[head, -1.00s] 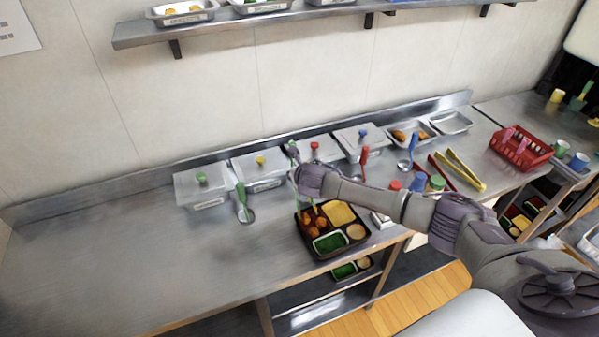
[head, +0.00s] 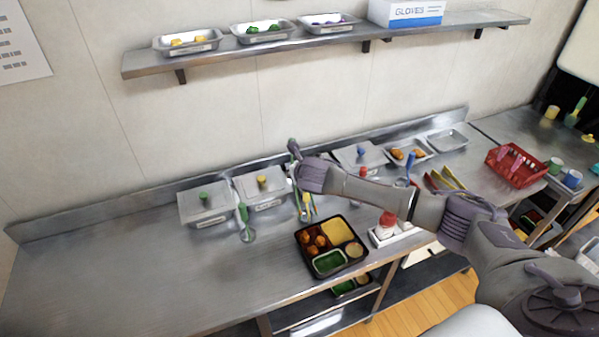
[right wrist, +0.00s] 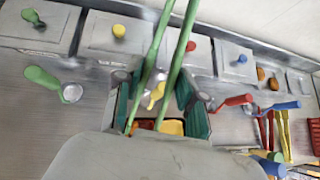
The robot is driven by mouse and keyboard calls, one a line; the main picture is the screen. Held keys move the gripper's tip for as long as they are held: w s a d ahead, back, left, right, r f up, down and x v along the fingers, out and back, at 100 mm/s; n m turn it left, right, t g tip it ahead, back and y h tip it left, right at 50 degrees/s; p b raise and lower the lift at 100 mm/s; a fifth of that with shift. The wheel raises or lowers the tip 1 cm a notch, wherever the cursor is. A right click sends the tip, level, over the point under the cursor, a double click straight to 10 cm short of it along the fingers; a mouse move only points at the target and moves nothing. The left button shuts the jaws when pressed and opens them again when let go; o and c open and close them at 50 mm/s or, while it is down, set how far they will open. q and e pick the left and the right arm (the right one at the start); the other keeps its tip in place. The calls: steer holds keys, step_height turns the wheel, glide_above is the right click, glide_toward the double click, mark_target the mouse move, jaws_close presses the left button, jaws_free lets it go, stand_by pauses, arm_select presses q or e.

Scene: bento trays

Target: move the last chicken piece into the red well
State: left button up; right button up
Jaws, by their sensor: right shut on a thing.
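My right gripper (head: 298,155) is above the back of the counter, behind the bento tray. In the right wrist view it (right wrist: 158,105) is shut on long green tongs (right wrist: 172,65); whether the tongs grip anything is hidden. The black bento tray (head: 338,268) lies near the counter's front edge. Its back-left red well (head: 303,238) holds several brown chicken pieces (head: 320,241). Beside it are a yellow-filled well, a green-filled well and a small pale round one. More chicken pieces (head: 408,153) lie in a metal pan (head: 421,160) at the back right. My left gripper is not in view.
Lidded containers with green (head: 203,197), yellow (head: 262,181) and blue (head: 361,152) knobs line the back. Ladles lie before them, including a green one (head: 245,222). A red basket (head: 517,168) is at the right. The counter's left is clear.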

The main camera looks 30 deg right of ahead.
step_height(320, 180, up, 8)
stand_by(0.6)
